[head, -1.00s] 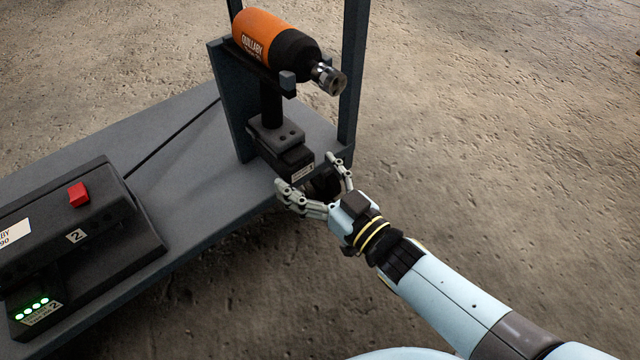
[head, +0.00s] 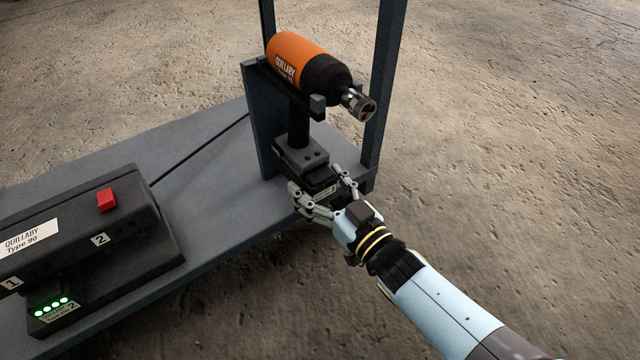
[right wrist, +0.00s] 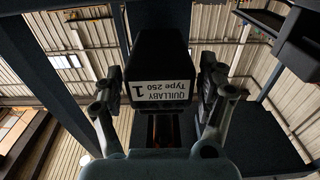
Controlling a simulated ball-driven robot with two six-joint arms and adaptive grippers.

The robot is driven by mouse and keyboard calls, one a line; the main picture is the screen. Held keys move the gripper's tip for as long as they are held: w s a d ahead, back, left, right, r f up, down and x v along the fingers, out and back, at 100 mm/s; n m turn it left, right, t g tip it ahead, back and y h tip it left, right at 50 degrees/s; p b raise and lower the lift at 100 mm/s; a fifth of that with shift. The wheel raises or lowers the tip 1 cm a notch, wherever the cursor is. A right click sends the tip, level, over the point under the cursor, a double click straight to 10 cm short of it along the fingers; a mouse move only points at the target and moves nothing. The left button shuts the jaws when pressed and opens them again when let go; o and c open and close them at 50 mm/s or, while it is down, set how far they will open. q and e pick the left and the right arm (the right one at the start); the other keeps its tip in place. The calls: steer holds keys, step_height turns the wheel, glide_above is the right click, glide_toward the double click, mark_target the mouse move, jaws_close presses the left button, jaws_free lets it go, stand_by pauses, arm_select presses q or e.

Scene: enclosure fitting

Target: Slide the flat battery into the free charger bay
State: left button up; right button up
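An orange and black drill (head: 300,62) rests in a grey stand on the bench, its handle pointing down. A dark battery (head: 318,182) sits at the handle's foot; in the right wrist view the battery (right wrist: 157,65) reads "QUILLABY Type 250" and "1". My right gripper (head: 325,196) has its fingers on both sides of this battery, with a visible gap beside it in the wrist view. The black charger (head: 140,215) is at the left, marked 1 and 2. A battery marked 2 (head: 55,312), with lit green lights, sits under the 1 side. The bay under label 2 looks empty. My left gripper is out of view.
The grey bench (head: 215,205) is clear between charger and stand, apart from a dark cable (head: 200,147). The stand's upright posts (head: 385,80) rise beside the drill. A red block (head: 106,200) is on the charger's top. Bare floor lies right of the bench.

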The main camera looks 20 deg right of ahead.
steer(key=c, duration=1.1)
steer(key=shift+w+r, duration=0.15)
steer(key=shift+r, duration=0.05)
steer(key=shift+c, duration=1)
steer(key=shift+s+d+f, duration=0.15)
steer(key=shift+s, duration=0.35)
steer(key=shift+p+v, duration=0.4)
steer(key=shift+v, duration=0.9)
steer(key=shift+p+v, duration=0.45)
steer(key=shift+v, duration=2.4)
